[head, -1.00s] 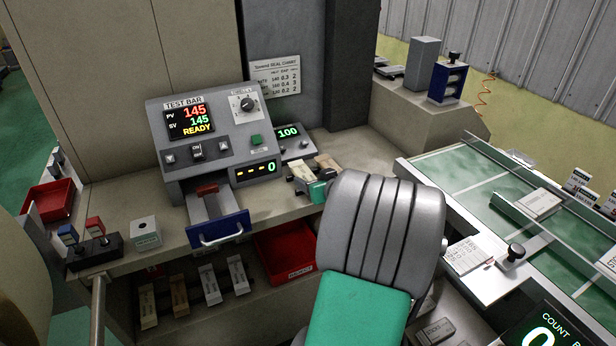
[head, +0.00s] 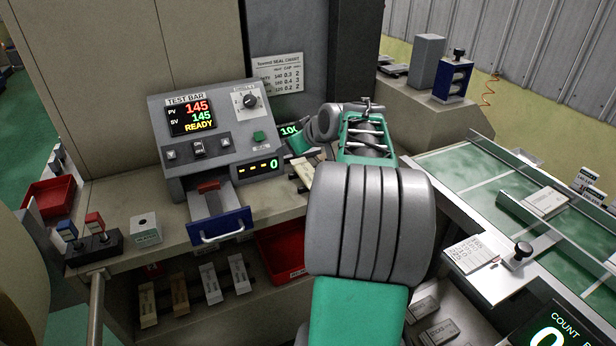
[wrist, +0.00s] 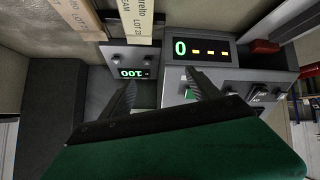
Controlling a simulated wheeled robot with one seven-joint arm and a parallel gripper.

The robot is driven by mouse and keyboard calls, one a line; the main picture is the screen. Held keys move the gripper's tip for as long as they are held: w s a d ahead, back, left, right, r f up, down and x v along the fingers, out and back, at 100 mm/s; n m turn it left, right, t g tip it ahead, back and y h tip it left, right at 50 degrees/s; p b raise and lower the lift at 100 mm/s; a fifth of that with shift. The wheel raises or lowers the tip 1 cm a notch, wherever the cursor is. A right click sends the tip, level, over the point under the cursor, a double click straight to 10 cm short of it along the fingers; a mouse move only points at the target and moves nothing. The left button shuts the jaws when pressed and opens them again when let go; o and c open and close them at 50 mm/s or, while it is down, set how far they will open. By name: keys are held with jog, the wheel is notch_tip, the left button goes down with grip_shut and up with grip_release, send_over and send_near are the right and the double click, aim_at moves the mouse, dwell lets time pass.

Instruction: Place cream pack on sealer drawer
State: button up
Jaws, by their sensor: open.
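The sealer (head: 213,135), marked TEST BAR, stands on the counter. Its drawer (head: 222,226) has a blue front with a pale handle and is pulled out; no pack shows on it. A pale cream pack (wrist: 126,26) and a tan pack (wrist: 77,14) lie side by side at the top of the wrist view, partly cut off. In the head view, a pale pack (head: 302,171) lies right of the sealer, partly hidden by my arm. My gripper (wrist: 163,92) is open, with nothing between its fingers, facing the small display unit (wrist: 130,70) and sealer; the packs lie beyond its fingertips.
A red bin (head: 283,250) sits below the counter, with several packs (head: 208,285) on the shelf beside it. A small block (head: 145,229) and a lever box (head: 95,247) stand left of the drawer. A green conveyor (head: 480,185) is at the right.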

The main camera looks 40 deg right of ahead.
aim_at(308, 172)
jog(key=s+m+g, duration=0.1)
jog(key=s, duration=0.1)
jog(key=s+d+f+m+g, duration=0.1)
jog(key=s, duration=0.1)
jog(key=s+f+m+g, duration=0.1)
jog(key=s, duration=0.1)
jog(key=shift+s+d+g, duration=0.15)
jog(key=shift+d+g, duration=0.2)
jog(key=shift+g, duration=0.05)
jog(key=shift+f+m, duration=0.35)
jog(key=shift+m, duration=0.05)
jog(key=x, duration=0.7)
jog(key=shift+f, duration=0.2)
jog(key=shift+c, duration=0.5)
jog(key=c, duration=1.4)
jog(key=shift+r, duration=0.15)
jog(key=shift+c, duration=0.2)
